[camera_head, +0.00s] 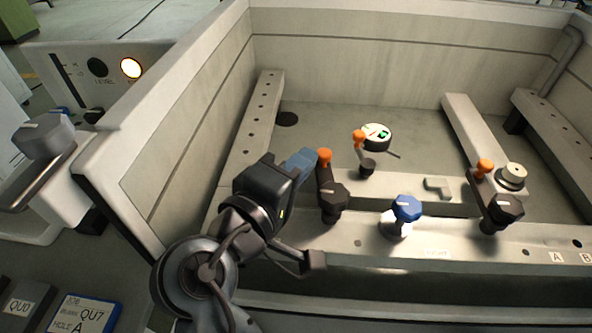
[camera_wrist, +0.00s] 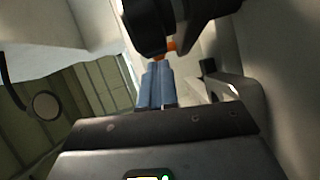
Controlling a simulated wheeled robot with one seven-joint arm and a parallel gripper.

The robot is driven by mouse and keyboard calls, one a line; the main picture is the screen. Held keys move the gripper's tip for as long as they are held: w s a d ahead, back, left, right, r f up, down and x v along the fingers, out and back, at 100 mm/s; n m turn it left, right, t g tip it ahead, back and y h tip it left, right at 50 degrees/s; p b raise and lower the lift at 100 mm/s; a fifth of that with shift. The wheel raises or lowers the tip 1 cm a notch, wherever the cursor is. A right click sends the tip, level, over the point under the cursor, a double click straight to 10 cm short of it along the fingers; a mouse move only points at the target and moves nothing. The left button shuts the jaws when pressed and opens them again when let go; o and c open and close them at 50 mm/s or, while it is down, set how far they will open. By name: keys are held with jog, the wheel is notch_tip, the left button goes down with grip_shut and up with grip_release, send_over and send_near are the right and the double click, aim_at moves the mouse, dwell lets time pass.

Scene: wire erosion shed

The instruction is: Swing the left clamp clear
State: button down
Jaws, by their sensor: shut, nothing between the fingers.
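The left clamp (camera_head: 333,197) is a dark arm with a black knob at its near end and an orange tip. It stands on the front rail, its arm pointing toward the back of the tank. My gripper (camera_head: 308,155) is shut and empty, its blue fingers close to the left of the orange tip. I cannot tell whether they touch. In the wrist view, the fingers of my gripper (camera_wrist: 157,66) point at the dark clamp (camera_wrist: 148,28), with a little orange showing beside their tips.
A blue-topped knob (camera_head: 405,210) and the right clamp (camera_head: 500,209) stand to the right. The tank's left wall (camera_head: 188,145) rises beside my arm. The tank floor behind is mostly clear.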

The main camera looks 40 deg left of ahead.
jog(key=shift+w+m+h, duration=0.35)
jog(key=shift+m+h, duration=0.05)
jog(key=shift+h, duration=0.2)
jog(key=shift+w+d+r, duration=0.1)
jog(key=shift+w+d, duration=0.15)
jog(key=shift+w, duration=0.05)
jog(key=shift+s+r+b, duration=0.25)
jog(key=shift+s, duration=1.75)
jog(key=shift+s+r+b, duration=0.2)
jog(key=shift+s+b, duration=0.05)
jog(key=shift+s, duration=1.7)
